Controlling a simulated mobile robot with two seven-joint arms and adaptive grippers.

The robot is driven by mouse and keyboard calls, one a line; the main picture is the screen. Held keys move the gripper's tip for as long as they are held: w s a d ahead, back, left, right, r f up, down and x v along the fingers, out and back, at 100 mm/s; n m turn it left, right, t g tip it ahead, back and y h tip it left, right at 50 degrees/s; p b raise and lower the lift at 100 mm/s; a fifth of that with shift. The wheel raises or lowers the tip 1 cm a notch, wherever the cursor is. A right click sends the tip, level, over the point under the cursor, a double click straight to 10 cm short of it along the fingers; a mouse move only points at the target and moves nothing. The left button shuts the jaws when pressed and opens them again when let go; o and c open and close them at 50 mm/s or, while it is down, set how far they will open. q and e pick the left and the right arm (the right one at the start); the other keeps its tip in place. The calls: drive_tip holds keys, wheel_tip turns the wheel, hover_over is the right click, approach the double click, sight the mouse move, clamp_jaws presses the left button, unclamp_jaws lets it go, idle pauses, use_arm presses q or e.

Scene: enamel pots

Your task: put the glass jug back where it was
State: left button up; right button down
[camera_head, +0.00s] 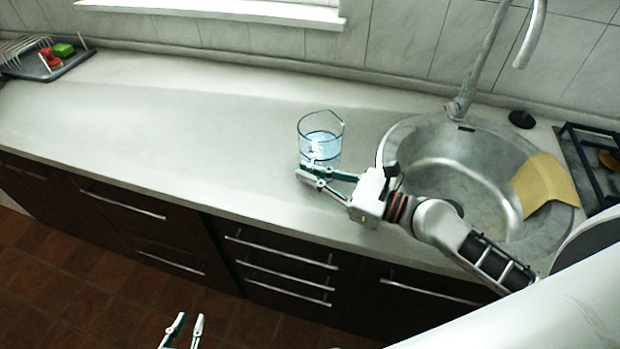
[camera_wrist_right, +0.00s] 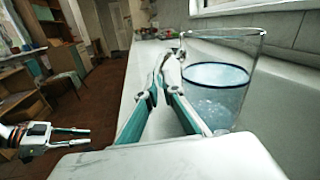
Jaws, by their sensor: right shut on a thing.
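The clear glass jug (camera_head: 327,128) stands upright at the front of the countertop, left of the sink, with pale blue liquid inside. It also shows in the right wrist view (camera_wrist_right: 222,95), just right of the fingers. My right gripper (camera_head: 308,174) reaches in from the right at the jug's near side. Its fingers (camera_wrist_right: 168,80) are closed on what looks like the jug's handle; the exact contact is hard to see. Whether the jug's base touches the counter is unclear. My left gripper (camera_head: 187,320) is open and empty, low in front of the cabinets; it also shows in the right wrist view (camera_wrist_right: 85,138).
The round metal sink (camera_head: 400,150) with a tall faucet (camera_head: 484,60) and yellow cloth (camera_head: 545,184) lies to the right. A dish rack (camera_head: 25,48) and a tray (camera_head: 72,62) with small red and green items are far left. The counter (camera_head: 170,130) between is clear.

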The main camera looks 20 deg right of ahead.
use_arm(q)
drive_tip(key=shift+s+a+f, duration=0.1)
drive_tip(key=shift+f, duration=0.15)
use_arm(e)
drive_tip(key=c, duration=2.6)
unclamp_jaws()
drive_tip(key=shift+f, duration=0.25)
use_arm(q)
drive_tip(key=shift+s+f, duration=0.1)
drive_tip(key=shift+f, duration=0.1)
use_arm(e)
drive_tip(key=o, duration=0.4)
drive_tip(key=shift+r, duration=0.1)
